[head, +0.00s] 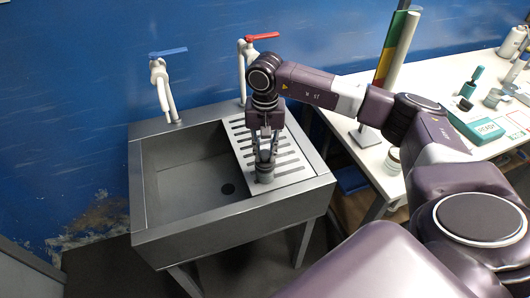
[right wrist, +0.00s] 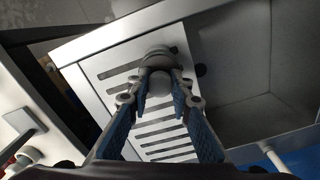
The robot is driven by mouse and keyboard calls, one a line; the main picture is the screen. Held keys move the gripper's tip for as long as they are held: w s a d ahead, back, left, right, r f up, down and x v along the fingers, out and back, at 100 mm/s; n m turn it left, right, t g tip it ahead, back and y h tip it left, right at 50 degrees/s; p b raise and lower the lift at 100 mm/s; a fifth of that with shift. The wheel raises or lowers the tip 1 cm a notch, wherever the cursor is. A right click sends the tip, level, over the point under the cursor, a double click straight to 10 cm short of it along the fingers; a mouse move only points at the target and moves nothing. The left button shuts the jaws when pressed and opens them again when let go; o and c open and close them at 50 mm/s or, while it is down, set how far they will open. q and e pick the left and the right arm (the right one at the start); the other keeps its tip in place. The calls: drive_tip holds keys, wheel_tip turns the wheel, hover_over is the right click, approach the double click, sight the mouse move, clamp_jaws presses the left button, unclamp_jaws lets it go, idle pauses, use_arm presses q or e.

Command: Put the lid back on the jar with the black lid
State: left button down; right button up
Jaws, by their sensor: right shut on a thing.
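My right gripper (head: 264,158) points down over the slotted drainboard of the sink. It is shut on a small grey round vessel (head: 265,175), at or just above the drainboard's front part; I cannot tell whether it touches. In the right wrist view the grey vessel (right wrist: 159,57) sits between the fingertips (right wrist: 160,80). On the white table at the right are a small dark round piece (head: 465,104), which may be the black lid, and a grey-green jar (head: 493,97) beside it. Both are far from the gripper. My left gripper is not in view.
The steel sink (head: 150,235) has an empty basin left of the drainboard (head: 290,178). Taps with a blue handle (head: 168,51) and a red handle (head: 262,37) stand behind. The table (head: 440,165) holds a teal box (head: 478,127), a teal bottle (head: 473,80) and a small jar (head: 393,160) near its edge.

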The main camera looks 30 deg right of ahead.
idle(0.6)
idle(0.3)
drive_tip(key=o, duration=1.5)
drive_tip(key=shift+r+p, duration=1.55)
drive_tip(key=shift+r, duration=2)
drive_tip(key=shift+c, duration=0.4)
clamp_jaws()
